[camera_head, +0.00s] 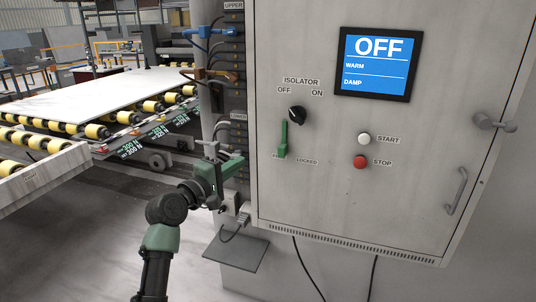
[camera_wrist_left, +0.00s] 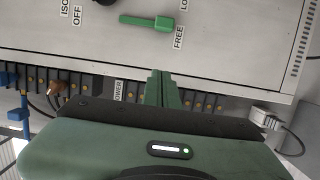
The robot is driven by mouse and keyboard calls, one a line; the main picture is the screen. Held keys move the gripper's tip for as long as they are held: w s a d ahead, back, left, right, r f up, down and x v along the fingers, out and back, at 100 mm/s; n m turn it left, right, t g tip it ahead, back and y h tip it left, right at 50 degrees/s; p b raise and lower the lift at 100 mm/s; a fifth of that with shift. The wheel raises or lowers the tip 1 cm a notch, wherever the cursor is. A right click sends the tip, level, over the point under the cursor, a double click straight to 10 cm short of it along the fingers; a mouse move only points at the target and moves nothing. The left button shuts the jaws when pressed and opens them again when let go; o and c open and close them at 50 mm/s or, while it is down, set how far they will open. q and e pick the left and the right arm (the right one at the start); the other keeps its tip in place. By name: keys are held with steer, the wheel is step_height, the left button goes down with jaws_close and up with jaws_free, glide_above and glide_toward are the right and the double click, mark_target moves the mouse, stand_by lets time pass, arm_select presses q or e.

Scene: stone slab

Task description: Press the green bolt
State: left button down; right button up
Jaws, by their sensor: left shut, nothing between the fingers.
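The green bolt (camera_head: 283,138) is on the cabinet front below the isolator switch. It is a slim upright bar with a thicker block at its lower end, beside the FREE and LOCKED labels. In the left wrist view the bolt (camera_wrist_left: 140,21) lies sideways near the top, with its block by FREE. My left gripper (camera_head: 240,163) is shut and empty, left of the cabinet's front edge and a little below the bolt's height. Its green fingers (camera_wrist_left: 162,76) point toward the cabinet and are apart from the bolt. My right gripper is not in view.
The cabinet (camera_head: 330,200) bears a black isolator knob (camera_head: 296,115) at OFF, a white START button (camera_head: 364,139), a red STOP button (camera_head: 360,162) and a screen (camera_head: 376,64) reading OFF. Connectors and cables (camera_head: 215,75) line its left side. A roller conveyor with a slab (camera_head: 95,90) stands at left.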

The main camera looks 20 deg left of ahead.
arm_select(q)
steer(key=p, duration=0.2)
glide_toward(269, 155)
steer(key=w+r, duration=0.1)
steer(key=w, duration=0.1)
steer(key=w+r, duration=0.2)
steer(key=shift+w+d+r, duration=0.1)
steer(key=shift+w+r, duration=0.1)
steer(key=shift+w, duration=0.05)
steer(key=d+p, duration=0.2)
steer(key=d, duration=0.1)
steer(key=shift+d, duration=0.15)
steer(key=shift+s+d+f, duration=0.1)
steer(key=shift+d, duration=0.3)
steer(key=shift+a+f, duration=0.1)
